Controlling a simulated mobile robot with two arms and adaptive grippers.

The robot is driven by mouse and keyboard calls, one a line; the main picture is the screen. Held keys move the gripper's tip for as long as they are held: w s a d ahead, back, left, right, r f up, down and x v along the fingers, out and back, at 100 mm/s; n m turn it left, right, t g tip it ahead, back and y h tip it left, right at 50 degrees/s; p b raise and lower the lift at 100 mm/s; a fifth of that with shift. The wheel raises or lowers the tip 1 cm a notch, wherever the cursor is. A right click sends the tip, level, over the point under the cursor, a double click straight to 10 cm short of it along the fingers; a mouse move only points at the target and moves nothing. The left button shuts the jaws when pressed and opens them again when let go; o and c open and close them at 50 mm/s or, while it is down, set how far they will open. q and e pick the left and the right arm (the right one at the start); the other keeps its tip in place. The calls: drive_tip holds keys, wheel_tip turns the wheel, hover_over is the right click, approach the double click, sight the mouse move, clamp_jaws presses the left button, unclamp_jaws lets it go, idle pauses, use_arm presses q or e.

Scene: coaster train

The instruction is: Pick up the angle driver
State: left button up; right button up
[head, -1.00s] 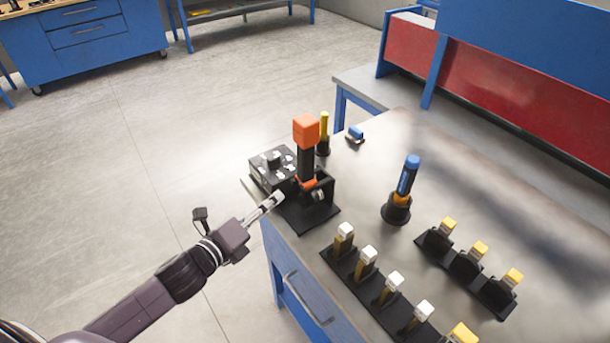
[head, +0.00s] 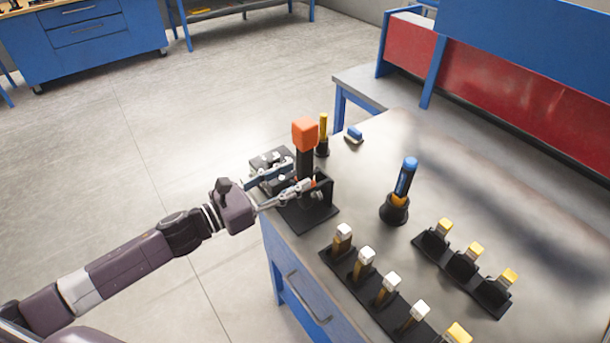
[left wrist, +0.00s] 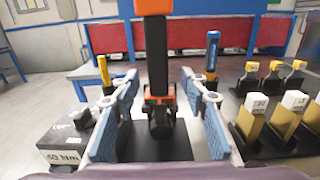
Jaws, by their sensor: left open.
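The angle driver (head: 306,148), black with an orange block on top, stands upright in a black stand (head: 309,217) at the table's near left corner. In the left wrist view, the driver (left wrist: 156,60) rises in the middle of the picture. My left gripper (head: 301,178) is open, with its fingers reaching in from the left at the height of the driver's lower part. In the left wrist view, the blue-padded fingers of the gripper (left wrist: 158,100) show to the left and right of the driver, apart from it. My right gripper is out of view.
A black box marked "40 Nm" (left wrist: 62,146) sits beside the stand. A yellow-handled tool (head: 323,127) and a blue-handled tool (head: 406,178) stand behind and to the right. Racks of white-topped (head: 366,256) and yellow-topped (head: 474,251) tools fill the front right of the table.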

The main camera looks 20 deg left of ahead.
sight(298, 172)
use_arm(q)
drive_tip(key=x, duration=0.1)
drive_tip(key=p+x, duration=0.1)
drive_tip(key=x, duration=0.1)
drive_tip(key=shift+w+r+p, duration=0.2)
drive_tip(key=shift+w+p, duration=0.1)
drive_tip(key=shift+w+d+f, duration=0.2)
drive_tip(key=shift+w+d, duration=0.1)
drive_tip(key=shift+d, duration=0.05)
drive_tip(key=shift+c, duration=0.6)
clamp_jaws()
drive_tip(key=shift+w+r, duration=0.1)
drive_tip(key=shift+r, duration=0.15)
